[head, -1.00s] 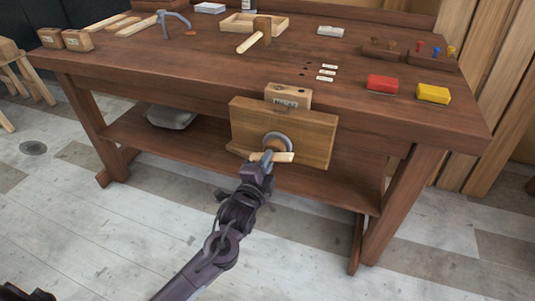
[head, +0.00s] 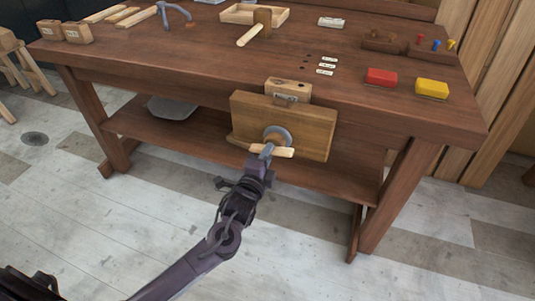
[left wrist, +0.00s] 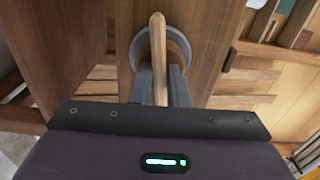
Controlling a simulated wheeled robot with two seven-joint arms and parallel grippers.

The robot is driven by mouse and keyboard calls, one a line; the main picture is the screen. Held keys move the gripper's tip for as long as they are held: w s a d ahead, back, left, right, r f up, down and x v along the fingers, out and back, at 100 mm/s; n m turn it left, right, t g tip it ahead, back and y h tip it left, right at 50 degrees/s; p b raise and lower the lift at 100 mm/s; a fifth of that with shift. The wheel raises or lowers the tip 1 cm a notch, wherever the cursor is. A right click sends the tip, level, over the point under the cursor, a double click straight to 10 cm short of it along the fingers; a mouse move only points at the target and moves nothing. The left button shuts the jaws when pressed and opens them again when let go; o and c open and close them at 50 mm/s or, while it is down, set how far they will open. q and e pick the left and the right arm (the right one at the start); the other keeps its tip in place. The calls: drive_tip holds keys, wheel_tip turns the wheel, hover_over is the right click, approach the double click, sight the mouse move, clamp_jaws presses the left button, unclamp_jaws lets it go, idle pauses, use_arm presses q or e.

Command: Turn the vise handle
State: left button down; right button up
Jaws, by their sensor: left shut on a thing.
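The wooden vise (head: 310,125) is mounted on the front of the workbench, with a round grey metal hub (head: 277,135) on its face. The light wooden vise handle (head: 284,152) lies across below the hub and looks close to level in the head view. My left gripper (head: 267,152) is shut on the handle from the front, at the hub. In the left wrist view, the handle (left wrist: 158,50) stands between the two grey fingers (left wrist: 160,85), in front of the hub (left wrist: 176,47). The fingers hide part of the handle. The right gripper cannot be made out.
The workbench top (head: 200,60) holds a mallet (head: 256,30), a shallow wooden tray (head: 235,14), a red block (head: 381,76) and a yellow block (head: 431,88). A lower shelf (head: 210,130) runs under the bench. The floor (head: 130,235) in front is open.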

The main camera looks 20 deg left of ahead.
use_arm(q)
drive_tip(key=shift+s+d+f, duration=0.1)
drive_tip(key=shift+f, duration=0.1)
idle(0.6)
drive_tip(key=c, duration=1.7)
unclamp_jaws()
drive_tip(key=shift+c, duration=0.2)
drive_tip(key=shift+o, duration=1.4)
drive_tip(key=shift+r, duration=0.2)
drive_tip(key=s, duration=0.8)
drive_tip(key=shift+a, duration=0.2)
